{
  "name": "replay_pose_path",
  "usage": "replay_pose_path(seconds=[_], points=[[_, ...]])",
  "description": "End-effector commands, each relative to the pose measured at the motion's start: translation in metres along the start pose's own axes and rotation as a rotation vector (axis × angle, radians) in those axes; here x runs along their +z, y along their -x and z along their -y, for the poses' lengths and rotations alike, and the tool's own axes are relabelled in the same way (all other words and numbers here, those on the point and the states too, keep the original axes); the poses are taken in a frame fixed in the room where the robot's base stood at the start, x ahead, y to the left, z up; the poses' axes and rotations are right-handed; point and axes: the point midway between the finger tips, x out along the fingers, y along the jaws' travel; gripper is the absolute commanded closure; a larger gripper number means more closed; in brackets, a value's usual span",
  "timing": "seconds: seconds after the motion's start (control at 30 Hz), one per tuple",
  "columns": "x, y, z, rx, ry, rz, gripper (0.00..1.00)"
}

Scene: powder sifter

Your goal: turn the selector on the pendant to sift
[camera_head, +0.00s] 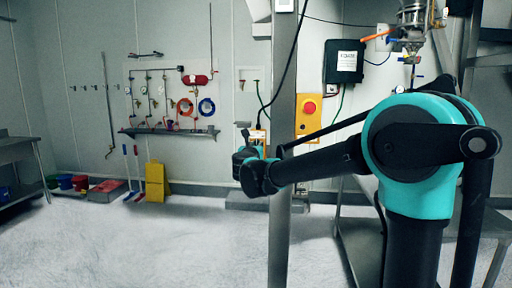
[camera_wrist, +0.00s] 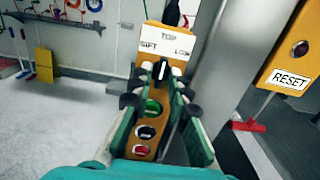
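The pendant (camera_wrist: 165,35) is a narrow orange box with a white label reading SIFT at left, TOP at upper middle and LOW at right. Its selector (camera_wrist: 162,71) is a black knob with a white mark, which looks roughly upright, towards TOP. Below it are a green button (camera_wrist: 153,107), a dark button with a pale ring (camera_wrist: 146,132) and a red button (camera_wrist: 141,150). Contact cannot be told. In the head view my gripper (camera_head: 246,155) partly hides the pendant (camera_head: 258,137).
A steel post (camera_wrist: 208,65) stands close to the right of the pendant. An orange RESET panel (camera_wrist: 290,70) is farther right, also seen with a red button in the head view (camera_head: 309,118). The floor at left (camera_head: 130,240) is clear.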

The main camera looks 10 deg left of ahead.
Motion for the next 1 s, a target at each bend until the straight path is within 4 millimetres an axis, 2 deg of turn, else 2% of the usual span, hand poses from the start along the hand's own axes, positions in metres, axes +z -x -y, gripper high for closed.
replay_pose_path(seconds=[0.03, 0.1, 0.57, 1.0], points=[[0.0, 0.0, 0.0, 0.0, 0.0, 0.0, 0.93], [0.0, 0.0, 0.0, 0.0, 0.0, 0.0, 1.0], [0.0, 0.0001, -0.0001, 0.0, 0.041, 0.0, 1.0], [-0.0001, 0.0002, -0.0002, 0.0, 0.353, 0.0, 1.0]])
